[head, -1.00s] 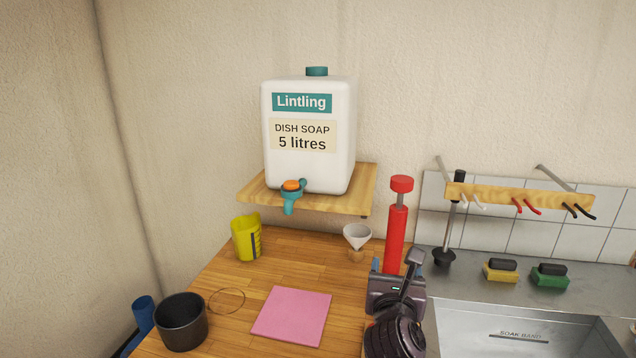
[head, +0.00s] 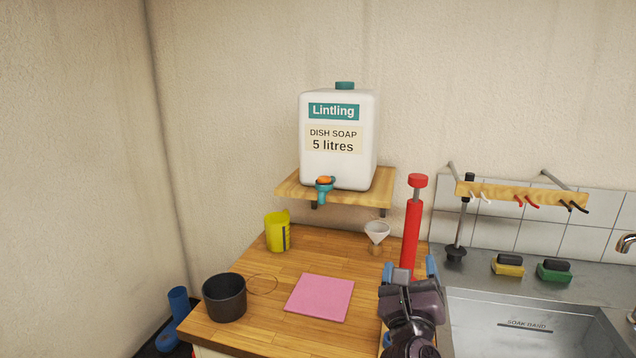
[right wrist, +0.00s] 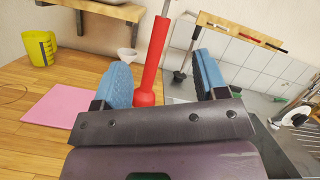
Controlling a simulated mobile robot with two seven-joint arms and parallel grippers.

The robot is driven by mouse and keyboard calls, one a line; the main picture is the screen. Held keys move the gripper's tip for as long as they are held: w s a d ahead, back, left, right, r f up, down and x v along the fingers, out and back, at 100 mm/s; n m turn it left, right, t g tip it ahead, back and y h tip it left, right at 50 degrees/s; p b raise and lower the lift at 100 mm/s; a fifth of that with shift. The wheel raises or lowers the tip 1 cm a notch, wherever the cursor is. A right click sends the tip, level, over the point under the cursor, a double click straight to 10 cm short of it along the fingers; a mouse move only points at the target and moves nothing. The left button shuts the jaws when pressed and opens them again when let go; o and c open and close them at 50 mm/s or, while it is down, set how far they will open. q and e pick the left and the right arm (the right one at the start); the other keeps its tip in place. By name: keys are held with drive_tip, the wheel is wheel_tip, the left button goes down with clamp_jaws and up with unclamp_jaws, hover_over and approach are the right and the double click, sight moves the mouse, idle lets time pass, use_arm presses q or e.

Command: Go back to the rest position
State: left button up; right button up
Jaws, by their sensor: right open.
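My right gripper (head: 410,270) is at the right edge of the wooden counter (head: 250,325), by the sink, in the head view. In the right wrist view its two blue-padded fingers (right wrist: 163,82) are spread apart with nothing held between them. A red pump with a red knob (head: 411,235) stands upright beyond the fingers; it also shows in the right wrist view (right wrist: 153,65). My left gripper is not in view.
On the counter are a pink cloth (head: 319,297), a dark pot (head: 224,298), a yellow jug (head: 277,232) and a white funnel (head: 377,232). A soap container (head: 338,165) stands on a wooden shelf (head: 292,188). The steel sink (head: 540,325) lies right.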

drive_tip(key=s+d+f+n+g+y, duration=0.15)
drive_tip(key=s+f+n+y, duration=0.3)
drive_tip(key=f+n, duration=0.8)
drive_tip(key=s+f+n+g+y, duration=0.2)
drive_tip(key=s+f+n+y, duration=0.3)
drive_tip(key=n, duration=1.5)
drive_tip(key=s+d+f+n+g+h, duration=0.1)
drive_tip(key=s+d+f+g+h, duration=0.1)
drive_tip(key=s+d+f, duration=0.3)
drive_tip(key=s+d+f+n+g+h, duration=0.1)
drive_tip(key=s+d+f+g+h, duration=0.2)
drive_tip(key=s+f, duration=0.8)
drive_tip(key=shift+s+d+f+g, duration=0.2)
drive_tip(key=shift+s+d+g, duration=0.15)
drive_tip(key=shift+d, duration=0.6)
